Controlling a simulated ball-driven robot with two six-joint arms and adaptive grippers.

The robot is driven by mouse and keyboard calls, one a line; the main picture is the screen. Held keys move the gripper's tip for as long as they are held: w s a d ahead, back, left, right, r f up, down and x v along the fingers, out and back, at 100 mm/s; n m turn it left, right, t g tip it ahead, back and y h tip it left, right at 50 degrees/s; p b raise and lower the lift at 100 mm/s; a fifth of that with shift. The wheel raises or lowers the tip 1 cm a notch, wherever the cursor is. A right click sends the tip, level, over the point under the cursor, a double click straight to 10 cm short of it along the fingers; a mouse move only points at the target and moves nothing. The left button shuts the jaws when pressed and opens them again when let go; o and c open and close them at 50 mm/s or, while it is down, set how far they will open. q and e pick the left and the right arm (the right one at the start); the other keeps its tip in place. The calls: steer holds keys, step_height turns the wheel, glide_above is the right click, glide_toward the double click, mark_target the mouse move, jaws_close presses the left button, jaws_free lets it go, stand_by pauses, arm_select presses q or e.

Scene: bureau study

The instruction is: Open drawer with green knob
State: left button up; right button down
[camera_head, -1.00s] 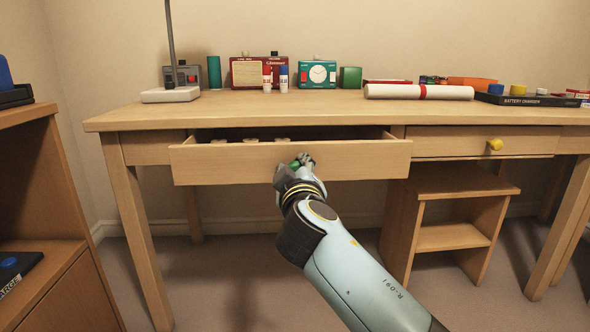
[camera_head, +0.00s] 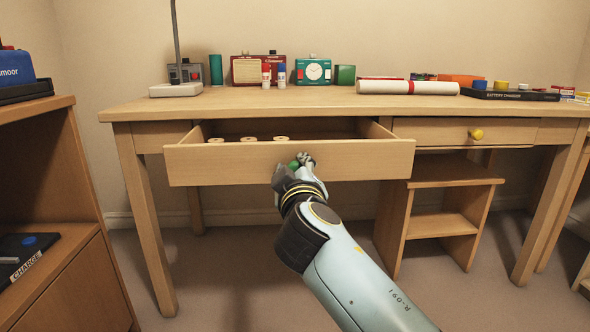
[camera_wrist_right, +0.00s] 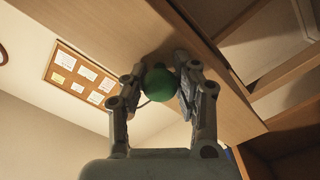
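The left desk drawer (camera_head: 230,165) stands pulled out from the wooden desk. Several round pale items (camera_head: 250,139) show inside it. Its green knob (camera_head: 293,164) is at the middle of the drawer front. My right gripper (camera_head: 300,162) is at the knob. In the right wrist view, the green knob (camera_wrist_right: 159,84) sits between the two fingers of my right gripper (camera_wrist_right: 165,88), which are closed around it. My left gripper is not in view.
The right drawer with a yellow knob (camera_head: 476,134) is shut. A stool-like shelf (camera_head: 440,224) stands under the desk. A brown cabinet (camera_head: 60,190) is at the left. The desktop holds a clock (camera_head: 314,71), a red radio (camera_head: 250,70) and a paper roll (camera_head: 408,87).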

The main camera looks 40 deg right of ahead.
steer(key=c, duration=0.9)
jaws_free()
steer(key=shift+c, duration=0.2)
steer(key=shift+r, duration=0.1)
step_height(320, 180, up, 10)
steer(key=shift+f, duration=0.15)
